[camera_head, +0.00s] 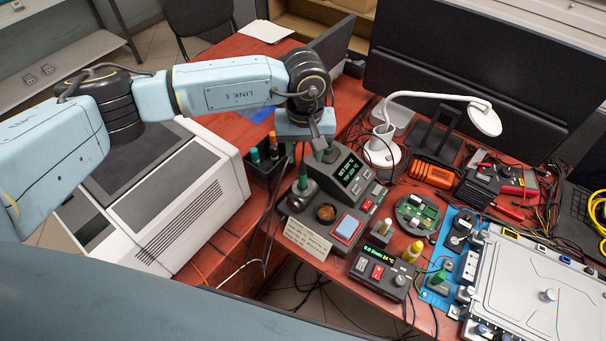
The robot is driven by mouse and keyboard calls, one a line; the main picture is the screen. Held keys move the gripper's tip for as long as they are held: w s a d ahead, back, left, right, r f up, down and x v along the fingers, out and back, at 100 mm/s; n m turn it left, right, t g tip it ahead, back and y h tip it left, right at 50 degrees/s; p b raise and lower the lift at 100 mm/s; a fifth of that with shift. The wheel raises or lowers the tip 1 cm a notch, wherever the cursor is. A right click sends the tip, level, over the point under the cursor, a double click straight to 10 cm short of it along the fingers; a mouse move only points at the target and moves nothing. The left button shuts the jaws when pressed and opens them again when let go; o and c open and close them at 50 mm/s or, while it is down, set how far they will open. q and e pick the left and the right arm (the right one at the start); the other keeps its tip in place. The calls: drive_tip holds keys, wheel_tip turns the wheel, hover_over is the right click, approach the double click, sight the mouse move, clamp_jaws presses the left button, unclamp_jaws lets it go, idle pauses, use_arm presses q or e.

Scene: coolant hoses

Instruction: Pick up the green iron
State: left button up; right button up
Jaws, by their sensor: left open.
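A green-handled iron (303,181) appears to stand in a metal holder on the left side of the soldering station (350,172). Another small green part (328,155) shows just behind it, close under my gripper; I cannot tell whether it belongs to a second iron. My left gripper (318,143) hangs pointing down above the station's back left corner. It is open, and I see nothing held in it. Its fingers are small and partly hidden by the wrist. My right gripper is not in view.
A white lamp (388,148) stands behind the station, with a dark monitor (470,75) beyond. A control box (382,272), a round green board (417,212) and a large metal case (545,285) crowd the right. Cables hang at the bench's front edge.

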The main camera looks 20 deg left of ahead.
sight(303, 162)
use_arm(q)
drive_tip(key=shift+f, duration=0.95)
drive_tip(key=shift+s+a+f+p, duration=0.1)
drive_tip(key=shift+f+p, duration=0.2)
drive_tip(key=shift+f, duration=0.4)
wheel_tip(303, 162, down, 3)
drive_tip(key=shift+s+a+f+p, duration=0.1)
drive_tip(key=shift+f+p, duration=0.1)
drive_tip(key=shift+p, duration=0.1)
drive_tip(key=shift+f, duration=0.2)
drive_tip(key=shift+c, duration=0.4)
clamp_jaws()
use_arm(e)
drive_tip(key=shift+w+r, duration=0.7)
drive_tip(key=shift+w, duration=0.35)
